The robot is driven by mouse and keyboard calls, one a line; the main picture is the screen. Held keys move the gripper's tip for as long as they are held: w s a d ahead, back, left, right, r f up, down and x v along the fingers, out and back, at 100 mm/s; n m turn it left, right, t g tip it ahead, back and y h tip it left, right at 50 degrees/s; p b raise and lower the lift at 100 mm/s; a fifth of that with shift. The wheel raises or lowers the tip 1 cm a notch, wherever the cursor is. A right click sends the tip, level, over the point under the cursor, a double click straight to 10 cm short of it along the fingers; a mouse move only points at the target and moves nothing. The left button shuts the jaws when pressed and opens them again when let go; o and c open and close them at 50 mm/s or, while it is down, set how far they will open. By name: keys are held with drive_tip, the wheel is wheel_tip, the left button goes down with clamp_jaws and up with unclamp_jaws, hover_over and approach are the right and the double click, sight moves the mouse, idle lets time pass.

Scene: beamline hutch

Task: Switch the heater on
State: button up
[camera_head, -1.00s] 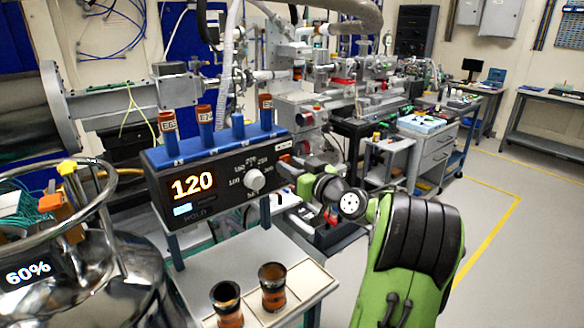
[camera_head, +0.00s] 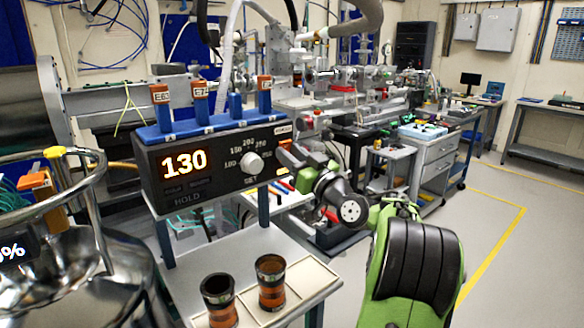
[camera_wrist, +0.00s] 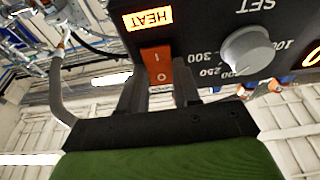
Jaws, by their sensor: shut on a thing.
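The heater is a dark control box (camera_head: 215,170) on a stand. Its display (camera_head: 185,165) reads 130, and a round white knob (camera_head: 252,163) sits right of it. In the wrist view, an orange-red rocker switch (camera_wrist: 157,66) marked I and O sits beside the knob (camera_wrist: 248,50), under a glowing orange HEAT label (camera_wrist: 148,19). My gripper (camera_wrist: 160,92) has its two dark fingers on either side of the switch, shut on it. In the head view, my gripper (camera_head: 291,155) is at the box's right end, where my wrist partly hides the contact.
Tubes with orange caps (camera_head: 200,89) stand in blue holders on top of the box. Two amber vials (camera_head: 270,282) stand on the pale tray (camera_head: 308,277) below. A shiny metal vessel (camera_head: 95,270) is at the left. Open floor (camera_head: 500,255) lies at the right.

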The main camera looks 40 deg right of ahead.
drive_tip(key=o, duration=1.1)
drive_tip(key=shift+c, duration=0.2)
drive_tip(key=b+v, duration=0.1)
drive_tip(key=v, duration=1.4)
drive_tip(key=shift+s+f, duration=0.15)
drive_tip(key=shift+s, duration=0.25)
